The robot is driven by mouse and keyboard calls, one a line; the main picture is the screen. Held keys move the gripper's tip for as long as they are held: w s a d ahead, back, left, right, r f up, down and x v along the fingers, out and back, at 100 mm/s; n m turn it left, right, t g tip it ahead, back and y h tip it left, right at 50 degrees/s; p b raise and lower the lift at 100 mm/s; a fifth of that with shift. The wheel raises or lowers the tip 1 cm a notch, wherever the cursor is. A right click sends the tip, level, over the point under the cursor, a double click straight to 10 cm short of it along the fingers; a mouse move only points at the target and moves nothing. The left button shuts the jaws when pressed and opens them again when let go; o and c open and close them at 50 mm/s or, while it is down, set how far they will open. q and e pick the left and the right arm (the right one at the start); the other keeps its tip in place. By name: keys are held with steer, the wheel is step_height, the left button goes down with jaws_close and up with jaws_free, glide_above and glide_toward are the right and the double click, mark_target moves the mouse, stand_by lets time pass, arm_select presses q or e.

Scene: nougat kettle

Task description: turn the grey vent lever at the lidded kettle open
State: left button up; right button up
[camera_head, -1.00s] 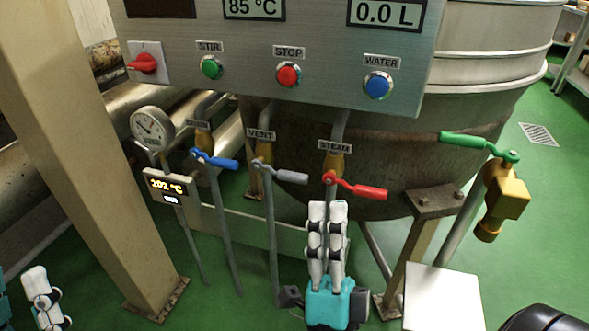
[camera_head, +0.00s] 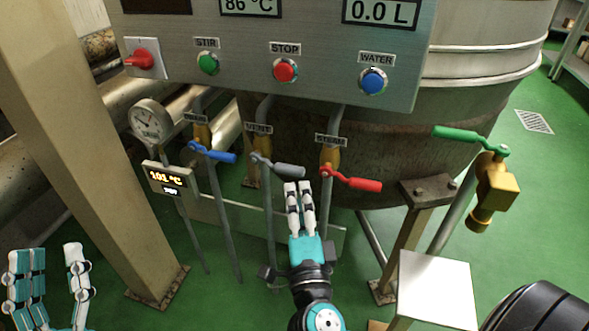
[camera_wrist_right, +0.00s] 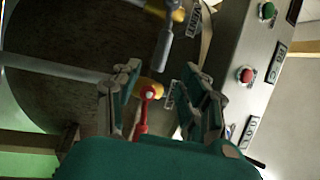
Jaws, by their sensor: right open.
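The grey vent lever (camera_head: 285,169) sits on a pipe under a VENT label (camera_head: 259,128), its handle pointing right and slightly down. In the right wrist view the grey lever (camera_wrist_right: 164,47) hangs beyond the fingertips, near the top. My right gripper (camera_head: 299,184) is open and empty, its fingertips just below the grey handle's end in the head view; a gap shows in the wrist view. The kettle (camera_head: 405,150) stands behind the levers; its lid is out of view. My left gripper (camera_head: 50,256) is open and empty at the lower left, far from the levers.
A red steam lever (camera_head: 352,180) is close right of my right gripper, and a blue lever (camera_head: 213,154) is left of the vent. A green lever (camera_head: 470,138) is farther right. The control panel (camera_head: 330,45) overhangs the levers. A beige post (camera_head: 90,150) stands left.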

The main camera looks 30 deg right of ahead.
mark_target(294, 175)
arm_select(q)
steer(key=shift+s+a+r+t+h, duration=0.1)
steer(key=shift+s+r+t+h, duration=0.4)
steer(key=shift+s+r+t, duration=0.3)
arm_select(e)
steer(key=shift+x, duration=3.85)
steer(key=shift+c, duration=0.4)
jaws_close()
